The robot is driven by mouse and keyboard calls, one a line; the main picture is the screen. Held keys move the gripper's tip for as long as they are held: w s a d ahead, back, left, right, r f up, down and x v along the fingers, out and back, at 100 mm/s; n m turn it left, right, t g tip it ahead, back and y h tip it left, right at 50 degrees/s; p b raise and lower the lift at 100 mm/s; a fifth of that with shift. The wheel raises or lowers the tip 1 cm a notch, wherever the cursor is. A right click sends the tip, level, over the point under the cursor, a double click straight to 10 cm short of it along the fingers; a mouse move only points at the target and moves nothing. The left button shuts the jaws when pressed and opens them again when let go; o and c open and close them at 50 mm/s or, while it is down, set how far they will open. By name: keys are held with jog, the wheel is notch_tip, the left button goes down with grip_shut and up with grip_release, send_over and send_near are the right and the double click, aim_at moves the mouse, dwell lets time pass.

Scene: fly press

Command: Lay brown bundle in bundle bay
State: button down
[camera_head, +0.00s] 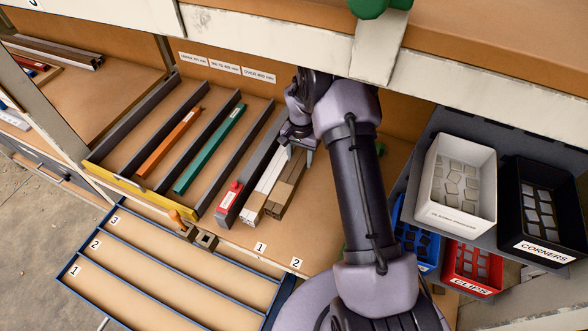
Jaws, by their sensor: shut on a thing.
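The brown bundle (284,193) is a long, light-brown pack with a darker band. It lies lengthwise on the bench, close beside a white bundle (266,182) on its left. My gripper (298,151) is at the far part of the brown bundle, pointing down, with its fingers shut on it. My arm hides part of the grip and the bundle's far end. The bench strip that holds both bundles lies right of a grey bar with a red end block (229,196). Labels 1 (261,247) and 2 (296,263) mark the bench front before the bundles.
Left are sloping lanes between grey dividers, with an orange bar (168,143) and a green bar (209,149), behind a yellow front rail (127,184). A blue-edged numbered tray (160,275) stands in front. White, black, blue and red bins (459,185) are at right. A shelf overhangs the back.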

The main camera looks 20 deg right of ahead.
aim_at(301, 158)
jog(key=f, duration=0.5)
jog(key=s+f+b, duration=0.1)
jog(key=f, duration=0.1)
jog(key=shift+a+f, duration=0.1)
jog(key=shift+f, duration=0.1)
jog(key=shift+w+f, duration=0.15)
jog(key=shift+f, duration=0.15)
jog(key=shift+f, duration=0.25)
jog(key=c, duration=0.7)
grip_release()
jog(key=shift+o, duration=0.2)
jog(key=shift+r, duration=0.1)
notch_tip(301, 158, up, 12)
jog(key=shift+r+p, duration=0.15)
jog(key=shift+p, duration=0.75)
